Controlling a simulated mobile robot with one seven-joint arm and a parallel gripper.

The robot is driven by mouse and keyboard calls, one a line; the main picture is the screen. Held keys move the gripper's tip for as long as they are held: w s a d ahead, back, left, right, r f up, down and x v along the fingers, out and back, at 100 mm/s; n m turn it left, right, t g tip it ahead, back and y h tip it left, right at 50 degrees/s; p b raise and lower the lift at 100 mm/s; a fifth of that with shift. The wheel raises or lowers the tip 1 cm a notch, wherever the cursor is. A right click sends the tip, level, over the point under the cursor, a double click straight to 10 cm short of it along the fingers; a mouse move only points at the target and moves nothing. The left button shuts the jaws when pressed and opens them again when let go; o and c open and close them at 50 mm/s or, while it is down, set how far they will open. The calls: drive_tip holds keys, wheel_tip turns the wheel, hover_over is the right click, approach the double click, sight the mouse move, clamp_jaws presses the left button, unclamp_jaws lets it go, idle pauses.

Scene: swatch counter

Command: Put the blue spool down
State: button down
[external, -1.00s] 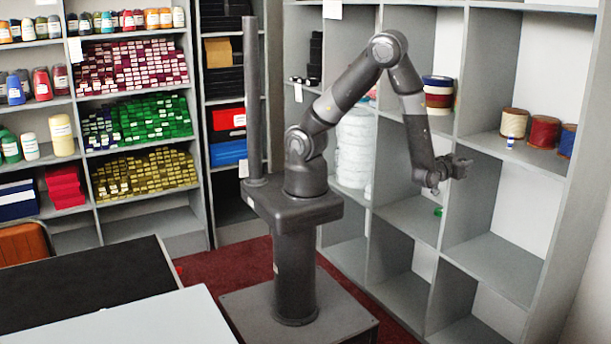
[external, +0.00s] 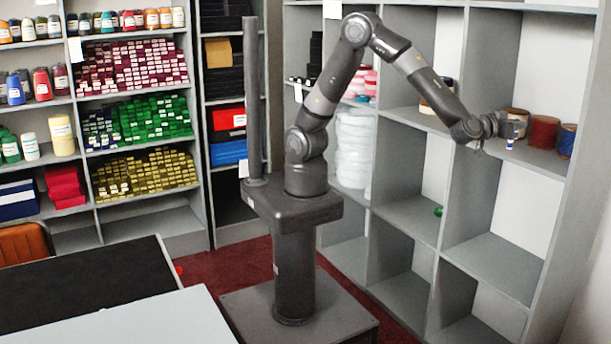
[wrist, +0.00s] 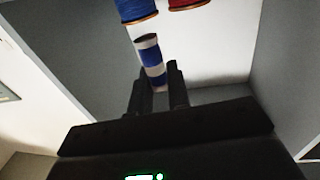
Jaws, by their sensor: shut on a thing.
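The blue spool (external: 509,144) is small, with blue and white bands. It is at the front edge of the right-hand shelf compartment, below my gripper's tip. My gripper (external: 513,129) reaches in from the left at shelf height. In the wrist view the spool (wrist: 152,60) sits between the two fingers of my gripper (wrist: 159,76), which is shut on it. Its lower end is partly hidden by the fingers. I cannot tell whether it touches the shelf board.
Behind it on the same shelf (external: 480,140) stand a red spool (external: 544,132) and a larger blue spool (external: 567,140). The compartment below (external: 495,264) is empty. Grey dividers bound each compartment.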

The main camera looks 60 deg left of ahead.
drive_tip(key=w, duration=0.4)
drive_tip(key=w+f, duration=0.1)
drive_tip(key=w, duration=0.3)
drive_tip(key=w+f, duration=0.1)
drive_tip(key=w, duration=0.3)
drive_tip(key=shift+w+f, duration=0.15)
drive_tip(key=shift+w, duration=0.15)
wheel_tip(320, 180, down, 4)
drive_tip(key=shift+f, duration=0.2)
drive_tip(key=shift+w+f, duration=0.15)
drive_tip(key=shift+f, duration=0.15)
drive_tip(key=c, duration=1.4)
unclamp_jaws()
drive_tip(key=shift+o, duration=0.2)
